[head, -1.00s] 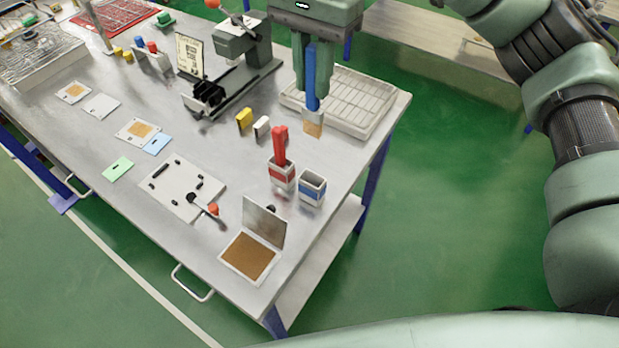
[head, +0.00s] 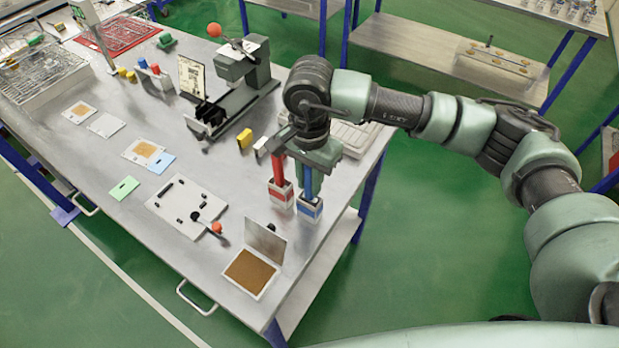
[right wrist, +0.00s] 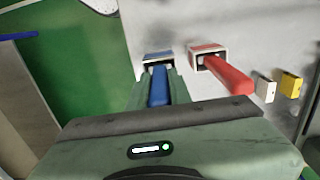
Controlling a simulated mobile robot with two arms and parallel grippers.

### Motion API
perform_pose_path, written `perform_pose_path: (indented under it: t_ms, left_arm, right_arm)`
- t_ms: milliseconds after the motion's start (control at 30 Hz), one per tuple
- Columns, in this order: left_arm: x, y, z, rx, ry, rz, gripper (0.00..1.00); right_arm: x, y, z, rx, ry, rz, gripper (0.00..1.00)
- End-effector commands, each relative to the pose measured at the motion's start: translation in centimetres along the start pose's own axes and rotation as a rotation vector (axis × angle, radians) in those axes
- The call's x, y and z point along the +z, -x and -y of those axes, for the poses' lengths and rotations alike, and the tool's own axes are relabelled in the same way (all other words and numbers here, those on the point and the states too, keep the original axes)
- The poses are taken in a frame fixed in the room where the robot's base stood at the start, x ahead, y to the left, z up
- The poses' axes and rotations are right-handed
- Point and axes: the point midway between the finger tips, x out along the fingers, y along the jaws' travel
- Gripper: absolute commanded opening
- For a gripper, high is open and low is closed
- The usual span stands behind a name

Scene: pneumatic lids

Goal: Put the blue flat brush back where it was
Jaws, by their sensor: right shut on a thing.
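The blue flat brush (head: 308,185) is upright, its handle between the fingers of my right gripper (head: 308,176), which is shut on it. Its lower end meets the mouth of the white holder with the blue band (head: 310,208); the bristles are hidden, apparently inside. In the right wrist view, the blue handle (right wrist: 159,88) lines up with the blue-banded holder (right wrist: 158,56). The red brush (head: 278,168) stands in the red-banded holder (head: 281,194) just to the left. My left gripper is not in view.
A hinged box with a brown pad (head: 250,272) lies open near the front corner. A white board with black parts (head: 187,208) lies to the left. A yellow block (head: 245,139) and a white block (head: 261,147) stand behind. The ribbed tray (head: 362,138) is partly hidden by my arm.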

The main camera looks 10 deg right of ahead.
Motion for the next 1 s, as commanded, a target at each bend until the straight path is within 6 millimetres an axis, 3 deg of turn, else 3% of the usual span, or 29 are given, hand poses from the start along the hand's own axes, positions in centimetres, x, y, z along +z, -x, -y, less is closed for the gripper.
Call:
perform_pose_path:
  t_ms: [133, 500, 533, 600, 1000]
  left_arm:
    - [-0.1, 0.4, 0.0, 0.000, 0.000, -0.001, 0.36]
    - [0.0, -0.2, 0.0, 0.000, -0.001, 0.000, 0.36]
    - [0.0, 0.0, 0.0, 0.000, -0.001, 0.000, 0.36]
    - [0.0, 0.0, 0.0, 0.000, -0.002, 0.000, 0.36]
    - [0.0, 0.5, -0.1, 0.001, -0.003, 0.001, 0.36]
  right_arm:
    - [0.0, -1.0, 0.0, -0.001, 0.000, 0.000, 0.00]
    - [0.0, -1.5, 0.0, -0.001, 0.000, -0.001, 0.00]
    - [0.0, -1.3, 0.0, -0.001, 0.000, -0.001, 0.28]
    - [0.0, -1.3, 0.0, -0.001, 0.000, -0.001, 0.41]
    - [0.0, -0.8, 0.0, -0.001, 0.000, -0.001, 0.41]
